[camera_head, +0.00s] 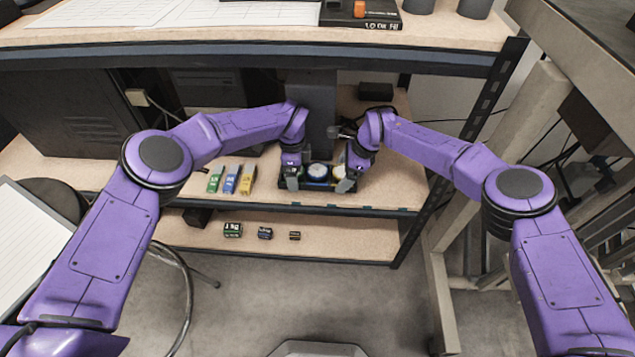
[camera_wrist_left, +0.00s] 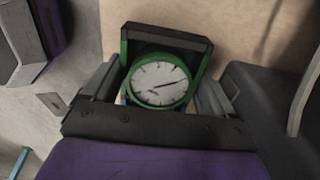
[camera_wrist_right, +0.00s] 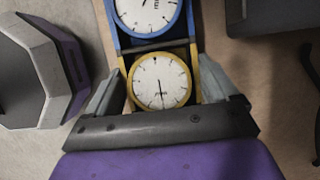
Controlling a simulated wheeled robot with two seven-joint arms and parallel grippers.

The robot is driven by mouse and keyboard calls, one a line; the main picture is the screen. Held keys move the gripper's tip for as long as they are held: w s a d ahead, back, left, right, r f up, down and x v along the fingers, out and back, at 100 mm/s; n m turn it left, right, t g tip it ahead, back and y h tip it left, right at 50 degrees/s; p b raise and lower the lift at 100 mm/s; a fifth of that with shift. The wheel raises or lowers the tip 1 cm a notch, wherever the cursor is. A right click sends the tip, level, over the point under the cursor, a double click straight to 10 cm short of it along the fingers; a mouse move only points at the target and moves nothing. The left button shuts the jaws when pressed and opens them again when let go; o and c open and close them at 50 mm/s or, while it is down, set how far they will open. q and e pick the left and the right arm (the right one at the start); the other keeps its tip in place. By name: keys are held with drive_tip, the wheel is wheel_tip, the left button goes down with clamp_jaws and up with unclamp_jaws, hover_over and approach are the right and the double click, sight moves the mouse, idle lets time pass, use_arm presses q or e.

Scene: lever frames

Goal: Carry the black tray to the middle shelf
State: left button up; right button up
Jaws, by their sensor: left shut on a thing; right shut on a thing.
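The black tray (camera_head: 318,187) is at the front right part of the middle shelf (camera_head: 385,190), between my two grippers. Whether it rests on the shelf boards or hangs just above cannot be told. It carries round white dials: a green-rimmed one (camera_wrist_left: 160,82), a blue-rimmed one (camera_wrist_right: 148,14) and a yellow-rimmed one (camera_wrist_right: 160,82). My left gripper (camera_head: 292,183) is shut on the tray's left end, by the green dial. My right gripper (camera_head: 346,185) is shut on its right end, by the yellow dial. The fingers hide parts of the tray's ends.
Green (camera_head: 215,180), blue (camera_head: 231,181) and yellow (camera_head: 247,180) boxes stand on the same shelf, left of the tray. Several small boxes (camera_head: 233,230) sit on the lower shelf. A dark rack post (camera_head: 480,110) stands to the right.

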use_arm(q)
drive_tip(key=shift+f, duration=0.5)
use_arm(e)
drive_tip(key=shift+f, duration=0.45)
use_arm(q)
drive_tip(key=o, duration=1)
drive_tip(key=shift+f, duration=0.1)
drive_tip(key=shift+c, duration=0.2)
use_arm(e)
drive_tip(key=o, duration=1)
drive_tip(key=shift+f, duration=0.1)
drive_tip(key=shift+c, duration=0.2)
use_arm(q)
wheel_tip(320, 180, up, 7)
drive_tip(key=shift+r, duration=0.3)
use_arm(e)
drive_tip(key=shift+d+r, duration=0.15)
drive_tip(key=shift+r, duration=0.25)
drive_tip(key=v, duration=1.1)
use_arm(q)
drive_tip(key=shift+s+a, duration=0.1)
use_arm(e)
drive_tip(key=shift+s, duration=0.1)
